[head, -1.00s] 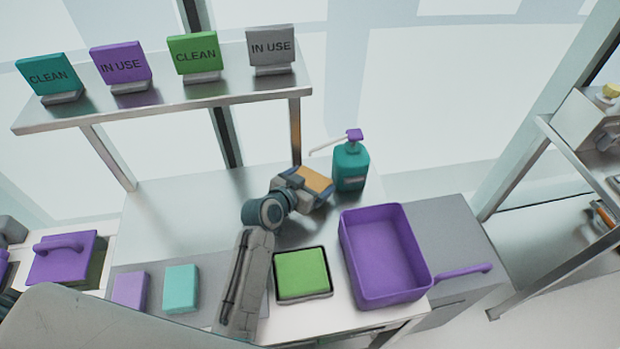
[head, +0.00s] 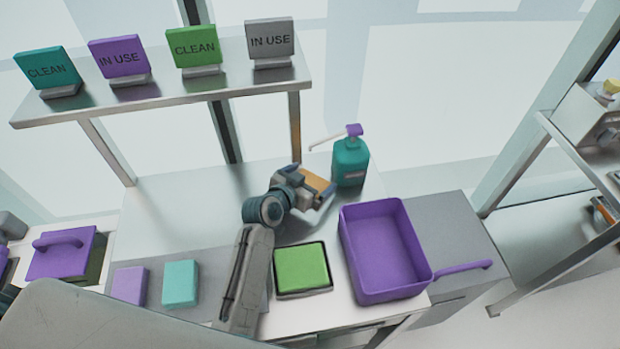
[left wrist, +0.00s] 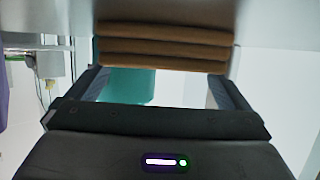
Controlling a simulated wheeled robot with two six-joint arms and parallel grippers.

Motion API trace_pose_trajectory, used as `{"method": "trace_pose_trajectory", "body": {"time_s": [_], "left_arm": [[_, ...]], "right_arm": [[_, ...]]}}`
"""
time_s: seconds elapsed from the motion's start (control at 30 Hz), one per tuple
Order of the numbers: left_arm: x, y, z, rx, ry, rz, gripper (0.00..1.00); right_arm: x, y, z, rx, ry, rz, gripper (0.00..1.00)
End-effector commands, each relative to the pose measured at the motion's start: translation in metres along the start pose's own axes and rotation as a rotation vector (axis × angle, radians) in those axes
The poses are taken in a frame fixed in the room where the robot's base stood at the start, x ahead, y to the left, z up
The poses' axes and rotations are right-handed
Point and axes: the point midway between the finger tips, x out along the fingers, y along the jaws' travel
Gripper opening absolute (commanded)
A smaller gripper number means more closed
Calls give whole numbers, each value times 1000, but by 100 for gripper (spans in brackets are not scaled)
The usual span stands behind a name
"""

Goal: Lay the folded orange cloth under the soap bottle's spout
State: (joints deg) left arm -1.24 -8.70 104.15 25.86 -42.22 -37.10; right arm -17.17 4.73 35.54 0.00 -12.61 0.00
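The folded orange cloth (head: 318,182) is between the fingers of my left gripper (head: 319,187), near the foot of the soap bottle. In the left wrist view the cloth (left wrist: 165,46) shows as stacked brown-orange layers spanning the two fingers (left wrist: 160,88), close to a grey surface; I cannot tell whether it touches it. The teal soap bottle (head: 350,163) stands upright at the back right of the table, its purple pump's spout pointing left above the cloth. Part of the bottle (left wrist: 133,86) shows behind the cloth in the left wrist view. My right gripper is not in view.
A purple bin (head: 387,287) with a handle and a green block in a dark tray (head: 303,292) stand in front. Lilac (head: 130,286) and teal (head: 180,284) blocks lie front left. A raised shelf (head: 160,101) with signs spans the back left. The table's left middle is clear.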

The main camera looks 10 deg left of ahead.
Motion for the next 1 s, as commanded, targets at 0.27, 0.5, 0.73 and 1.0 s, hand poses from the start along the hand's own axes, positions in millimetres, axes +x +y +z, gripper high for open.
{"method": "trace_pose_trajectory", "body": {"time_s": [0.27, 0.5, 0.73, 1.0], "left_arm": [[-8, 3, 1, -8, -21, 6, 100], [-57, 1, 0, -4, -13, 2, 100], [-102, 1, -3, -3, -11, 2, 100], [-124, 1, -6, -4, -9, 3, 100]], "right_arm": [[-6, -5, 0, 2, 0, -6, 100], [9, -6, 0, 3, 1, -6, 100], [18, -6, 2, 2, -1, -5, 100], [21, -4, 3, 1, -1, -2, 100]]}}
